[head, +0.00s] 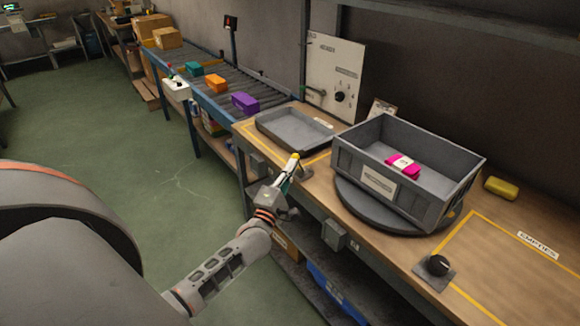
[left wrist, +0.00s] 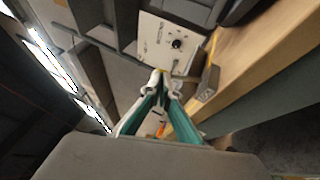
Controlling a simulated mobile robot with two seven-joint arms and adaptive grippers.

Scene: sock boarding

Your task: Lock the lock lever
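A white wall panel (head: 333,72) stands behind the workbench, with a grey lever-like handle (head: 315,90) at its lower left and a black knob (head: 340,96). I cannot tell whether this handle is the lock lever. A small brass-coloured part (head: 450,215) sits at the turntable's right edge, too small to make out. My left gripper (head: 292,166) is over the bench's front edge, in front of the shallow grey tray, apart from panel and turntable. In the left wrist view its teal-lined fingers (left wrist: 164,86) come close together with nothing clearly held. My right gripper is out of view.
A grey bin (head: 374,182) with a pink packet (head: 403,166) rests on a dark round turntable (head: 385,212). A shallow tray (head: 294,133) lies to its left. A roller conveyor (head: 222,88) carries boxes.

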